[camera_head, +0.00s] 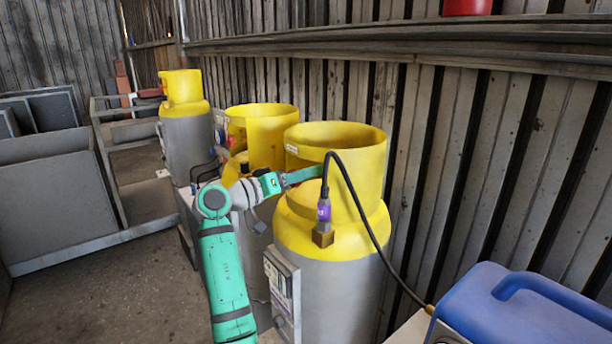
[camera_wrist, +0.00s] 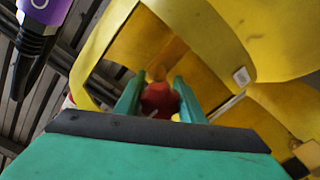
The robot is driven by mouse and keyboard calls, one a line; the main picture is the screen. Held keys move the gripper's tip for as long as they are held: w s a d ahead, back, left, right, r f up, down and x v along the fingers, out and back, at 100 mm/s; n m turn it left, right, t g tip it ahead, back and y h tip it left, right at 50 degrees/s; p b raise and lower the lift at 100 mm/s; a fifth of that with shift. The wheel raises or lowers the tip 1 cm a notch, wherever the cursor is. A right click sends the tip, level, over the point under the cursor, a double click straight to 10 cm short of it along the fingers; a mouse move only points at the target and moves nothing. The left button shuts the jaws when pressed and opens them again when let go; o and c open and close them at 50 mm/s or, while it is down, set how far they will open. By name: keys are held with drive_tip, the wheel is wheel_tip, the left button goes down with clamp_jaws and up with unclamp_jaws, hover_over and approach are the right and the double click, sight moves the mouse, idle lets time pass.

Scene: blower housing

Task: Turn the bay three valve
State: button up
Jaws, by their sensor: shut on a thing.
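The red valve knob (camera_wrist: 160,99) shows in the wrist view inside a yellow cylinder collar (camera_wrist: 200,35). My gripper (camera_wrist: 159,90) has its two teal fingers on either side of the knob and is shut on it. In the head view my gripper (camera_head: 310,174) reaches to the yellow collar (camera_head: 352,160) of the nearest grey cylinder (camera_head: 345,295). The knob is hidden in that view. No bay number is readable, and the knob's angle of turn cannot be told.
A purple fitting (camera_head: 324,209) with a black hose (camera_head: 362,215) stands close to my gripper, also at upper left in the wrist view (camera_wrist: 45,10). Two more yellow-topped cylinders (camera_head: 262,125) (camera_head: 182,92) stand behind. A blue machine (camera_head: 520,310) is at lower right.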

idle(0.3)
drive_tip(key=o, duration=1)
drive_tip(key=shift+o, duration=0.2)
drive_tip(key=v, duration=1.1)
drive_tip(key=shift+w, duration=0.1)
